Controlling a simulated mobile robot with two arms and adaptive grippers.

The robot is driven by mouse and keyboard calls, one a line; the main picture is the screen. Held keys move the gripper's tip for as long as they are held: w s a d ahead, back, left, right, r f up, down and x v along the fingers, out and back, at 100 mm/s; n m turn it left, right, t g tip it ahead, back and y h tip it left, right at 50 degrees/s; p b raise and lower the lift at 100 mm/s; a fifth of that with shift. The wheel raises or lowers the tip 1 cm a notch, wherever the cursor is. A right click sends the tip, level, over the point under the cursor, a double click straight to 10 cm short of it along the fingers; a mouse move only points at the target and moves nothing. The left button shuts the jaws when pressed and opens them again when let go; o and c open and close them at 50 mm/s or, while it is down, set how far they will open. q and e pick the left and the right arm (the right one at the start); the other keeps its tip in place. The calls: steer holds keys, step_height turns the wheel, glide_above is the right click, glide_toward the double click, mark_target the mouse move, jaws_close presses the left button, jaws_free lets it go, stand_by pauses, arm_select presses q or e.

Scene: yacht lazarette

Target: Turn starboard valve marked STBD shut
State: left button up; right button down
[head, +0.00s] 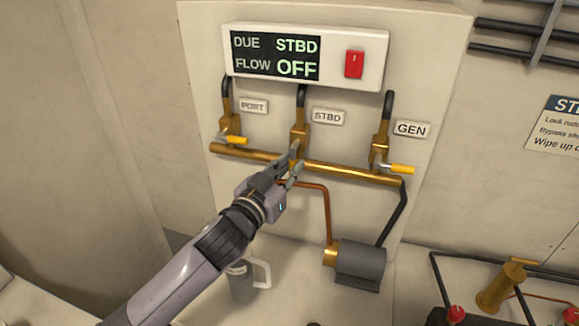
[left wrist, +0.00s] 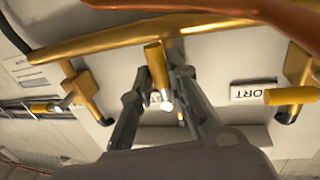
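The STBD valve (head: 299,136) is a brass body in the middle of the panel, beside its STBD label (head: 328,117). My left gripper (head: 295,160) is at this valve in the head view and hides its lever. In the left wrist view, the valve's yellow lever (left wrist: 155,58) points toward the camera, between the tips of my left gripper (left wrist: 163,82). The fingers are apart, with a gap visible on the right of the lever; contact on its left side is unclear. The display (head: 276,56) reads DUE STBD, FLOW OFF. My right gripper is not in view.
The PORT valve (head: 229,126) and GEN valve (head: 381,140) flank it, with yellow levers sticking out sideways to the right. A brass pipe (head: 340,171) runs below. A red switch (head: 354,65) is above. A grey pump (head: 361,264) and a grey jug (head: 243,284) stand below.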

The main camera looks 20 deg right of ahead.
arm_select(q)
jaws_close()
